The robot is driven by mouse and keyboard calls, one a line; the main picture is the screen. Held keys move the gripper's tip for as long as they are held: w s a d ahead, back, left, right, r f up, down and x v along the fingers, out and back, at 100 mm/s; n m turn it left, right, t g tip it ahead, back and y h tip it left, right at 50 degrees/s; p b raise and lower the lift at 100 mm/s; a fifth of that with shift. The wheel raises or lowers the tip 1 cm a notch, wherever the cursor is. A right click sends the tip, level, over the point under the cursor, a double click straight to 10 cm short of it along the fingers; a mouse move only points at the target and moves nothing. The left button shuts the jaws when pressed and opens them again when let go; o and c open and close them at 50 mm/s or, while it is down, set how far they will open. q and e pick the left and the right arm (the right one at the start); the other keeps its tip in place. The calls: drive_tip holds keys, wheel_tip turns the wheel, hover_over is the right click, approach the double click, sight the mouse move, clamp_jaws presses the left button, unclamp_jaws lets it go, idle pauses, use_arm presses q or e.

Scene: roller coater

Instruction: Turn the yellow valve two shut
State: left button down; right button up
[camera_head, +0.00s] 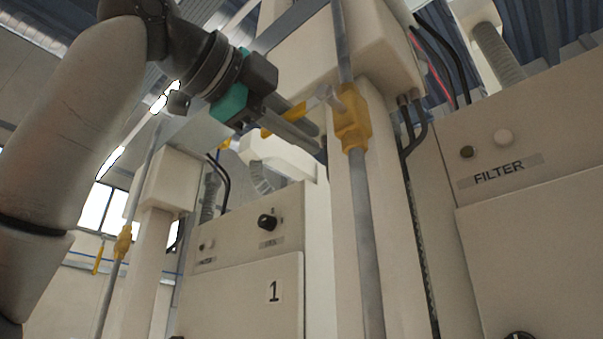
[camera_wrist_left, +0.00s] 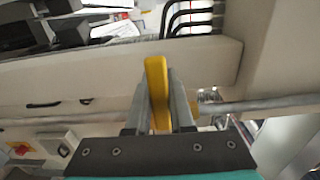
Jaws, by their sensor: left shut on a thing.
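A yellow valve (camera_head: 352,120) sits on an upright grey pipe in the head view. Its yellow handle (camera_head: 282,120) sticks out to the left, roughly across the pipe. My left gripper (camera_head: 310,130) reaches in from the upper left and is shut on this handle. In the left wrist view the yellow handle (camera_wrist_left: 157,85) stands between the two grey fingers of the left gripper (camera_wrist_left: 160,100). The fingers partly hide the handle in the head view. No number shows on the valve. My right gripper is in neither view.
A second yellow valve (camera_head: 122,243) sits on a pipe at the left, its handle (camera_head: 98,258) hanging down. A cabinet marked 1 (camera_head: 245,295) stands behind. A FILTER panel (camera_head: 510,150) is at the right. Black cables (camera_head: 408,130) run beside the post behind the pipe.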

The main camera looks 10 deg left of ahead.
use_arm(q)
drive_tip(key=shift+r, duration=0.1)
drive_tip(key=c, duration=0.8)
unclamp_jaws()
drive_tip(key=b+v, duration=0.3)
drive_tip(key=v, duration=1.2)
drive_tip(key=shift+s+a, duration=0.1)
drive_tip(key=shift+s, duration=0.05)
